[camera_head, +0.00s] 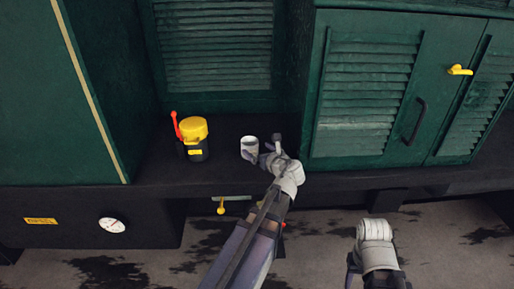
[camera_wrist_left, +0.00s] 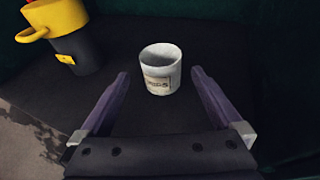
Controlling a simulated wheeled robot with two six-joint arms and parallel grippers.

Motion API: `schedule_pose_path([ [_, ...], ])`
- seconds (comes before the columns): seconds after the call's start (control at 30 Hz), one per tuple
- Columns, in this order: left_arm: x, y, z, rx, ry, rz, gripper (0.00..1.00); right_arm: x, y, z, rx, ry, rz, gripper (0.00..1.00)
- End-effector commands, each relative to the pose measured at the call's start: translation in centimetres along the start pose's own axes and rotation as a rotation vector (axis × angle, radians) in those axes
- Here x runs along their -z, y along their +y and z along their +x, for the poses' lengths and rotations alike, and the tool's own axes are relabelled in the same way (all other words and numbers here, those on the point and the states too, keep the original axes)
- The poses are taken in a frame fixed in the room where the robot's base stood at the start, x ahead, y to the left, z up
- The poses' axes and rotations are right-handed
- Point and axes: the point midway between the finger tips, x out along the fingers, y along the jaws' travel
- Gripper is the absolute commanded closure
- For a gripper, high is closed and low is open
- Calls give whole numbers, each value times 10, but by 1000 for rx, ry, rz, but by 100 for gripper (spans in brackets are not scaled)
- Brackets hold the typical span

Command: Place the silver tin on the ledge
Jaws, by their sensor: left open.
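The silver tin (camera_head: 249,148) is a small pale, open-topped cylinder. It stands upright on the dark ledge (camera_head: 226,176) in front of the green cabinets. In the left wrist view the tin (camera_wrist_left: 160,72) shows a small printed label and is centred between the finger ends. My left gripper (camera_head: 264,149) is open and low over the ledge, just right of the tin in the head view. A gap shows on both sides of the tin, and I see no contact. My right wrist is at lower right; its fingers do not show clearly.
A yellow-and-black canister (camera_head: 194,138) with a red lever stands on the ledge left of the tin. Green louvred doors (camera_head: 365,95) rise behind and to the right, with a handle and a yellow latch (camera_head: 459,70). A green wall closes the left side.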

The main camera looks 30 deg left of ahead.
Motion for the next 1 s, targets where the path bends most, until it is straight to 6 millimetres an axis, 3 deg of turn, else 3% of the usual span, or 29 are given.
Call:
schedule_pose_path([
  [0.3,0,-1,26,0,0,-1,0,0,-1,8,0,0,0,50],
  [0.53,-2,-1,32,0,-1,-1,0,0,-1,8,0,0,0,50],
  [0.83,-7,-3,73,1,-2,0,0,1,-2,15,0,0,0,50],
  [1.0,-8,-2,79,2,-1,0,0,1,-2,16,0,0,0,50],
])
